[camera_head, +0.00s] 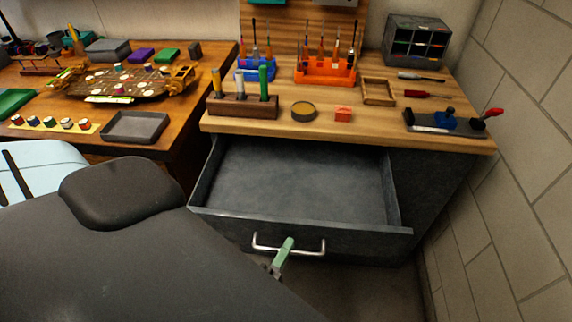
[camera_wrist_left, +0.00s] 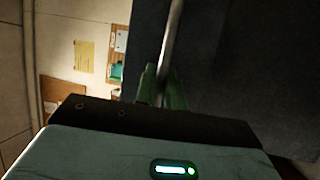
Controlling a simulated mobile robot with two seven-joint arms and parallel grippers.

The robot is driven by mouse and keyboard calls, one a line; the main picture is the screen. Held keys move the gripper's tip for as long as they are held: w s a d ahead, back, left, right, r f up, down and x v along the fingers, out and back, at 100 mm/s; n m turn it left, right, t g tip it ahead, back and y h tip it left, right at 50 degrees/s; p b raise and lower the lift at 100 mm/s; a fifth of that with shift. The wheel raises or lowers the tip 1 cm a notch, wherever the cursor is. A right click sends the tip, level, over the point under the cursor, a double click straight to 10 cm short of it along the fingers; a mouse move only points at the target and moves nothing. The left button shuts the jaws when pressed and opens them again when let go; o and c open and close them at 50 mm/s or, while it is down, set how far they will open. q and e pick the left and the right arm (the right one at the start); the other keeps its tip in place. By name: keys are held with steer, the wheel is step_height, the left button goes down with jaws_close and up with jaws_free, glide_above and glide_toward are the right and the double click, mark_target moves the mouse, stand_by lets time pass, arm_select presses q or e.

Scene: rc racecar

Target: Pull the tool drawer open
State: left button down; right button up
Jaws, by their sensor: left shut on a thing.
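The tool drawer (camera_head: 300,224) is a dark grey drawer under the right wooden worktop. It stands pulled out, and its inside looks empty. A silver bar handle (camera_head: 312,252) is on its front. My left gripper (camera_head: 287,243) has green fingers and is shut on the middle of the handle. In the left wrist view the green fingers (camera_wrist_left: 162,88) sit on either side of the handle bar (camera_wrist_left: 173,42), next to the dark drawer front (camera_wrist_left: 235,60). My right gripper is not seen in either view.
The worktop (camera_head: 375,120) above holds a marker block (camera_head: 242,106), an orange tool rack (camera_head: 325,70), a wooden tray (camera_head: 378,91) and a small vise (camera_head: 447,121). A block wall (camera_head: 520,170) stands close on the right. Another cluttered table (camera_head: 180,125) is at the left.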

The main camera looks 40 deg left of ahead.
arm_select(q)
steer(key=c, duration=1.8)
jaws_free()
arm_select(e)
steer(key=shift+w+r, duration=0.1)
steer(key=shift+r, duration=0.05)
arm_select(q)
steer(key=shift+o, duration=0.2)
steer(key=shift+s+f, duration=0.15)
steer(key=shift+s, duration=0.15)
steer(key=b+v, duration=0.1)
steer(key=v, duration=0.6)
steer(key=shift+b, duration=0.4)
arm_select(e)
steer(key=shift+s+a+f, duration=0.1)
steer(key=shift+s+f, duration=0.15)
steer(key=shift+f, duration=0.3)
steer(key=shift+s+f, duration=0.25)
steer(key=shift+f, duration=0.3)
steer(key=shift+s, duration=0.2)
